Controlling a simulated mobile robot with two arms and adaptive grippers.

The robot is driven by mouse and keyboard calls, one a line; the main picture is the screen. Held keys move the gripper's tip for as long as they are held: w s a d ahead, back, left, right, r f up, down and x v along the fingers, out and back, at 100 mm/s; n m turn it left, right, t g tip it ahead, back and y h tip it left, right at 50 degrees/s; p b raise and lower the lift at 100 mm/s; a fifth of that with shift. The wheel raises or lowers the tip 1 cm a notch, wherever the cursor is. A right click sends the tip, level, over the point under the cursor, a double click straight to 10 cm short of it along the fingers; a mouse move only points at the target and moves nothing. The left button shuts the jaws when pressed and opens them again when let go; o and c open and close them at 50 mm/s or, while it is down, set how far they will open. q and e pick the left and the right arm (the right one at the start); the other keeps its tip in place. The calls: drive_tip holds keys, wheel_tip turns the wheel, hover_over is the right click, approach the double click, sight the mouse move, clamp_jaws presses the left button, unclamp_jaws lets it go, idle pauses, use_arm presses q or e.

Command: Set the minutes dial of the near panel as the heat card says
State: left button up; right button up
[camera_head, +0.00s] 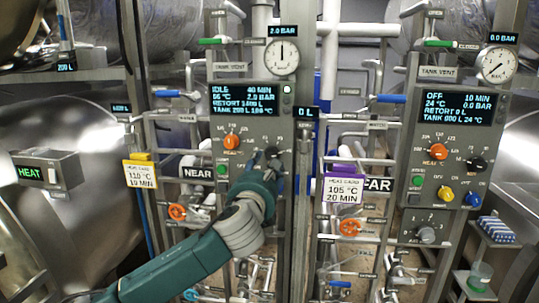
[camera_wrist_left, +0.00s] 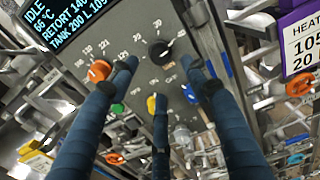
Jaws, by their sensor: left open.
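The near panel (camera_head: 252,110), beside the NEAR sign (camera_head: 198,173), has a screen (camera_head: 243,100) reading IDLE and 40 MIN. Its black minutes dial (camera_head: 271,153) also shows in the left wrist view (camera_wrist_left: 158,50), its pointer toward the upper right. The orange dial (camera_head: 232,141) is left of it. A yellow heat card (camera_head: 141,178), left of the NEAR sign, reads 110 °C, 10 MIN. A purple heat card (camera_head: 343,189), by the FAR sign, reads 105 °C, 20 MIN. My left gripper (camera_wrist_left: 160,68) is open before the panel; contact with the dial cannot be told. My right gripper is out of view.
The far panel (camera_head: 455,120) stands at the right with similar dials. Pipes and orange valve wheels (camera_head: 177,212) crowd the space under the near panel. A steel post (camera_head: 300,170) stands right of it. In the wrist view, a yellow knob (camera_wrist_left: 152,104) lies between my fingers.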

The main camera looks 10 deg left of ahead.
sight(271, 157)
use_arm(q)
drive_tip(key=w+p, duration=0.2)
drive_tip(key=w, duration=0.3)
drive_tip(key=shift+w+d+r, duration=0.1)
drive_tip(key=shift+w+r, duration=0.05)
drive_tip(key=shift+w, duration=1)
drive_tip(key=c, duration=1.2)
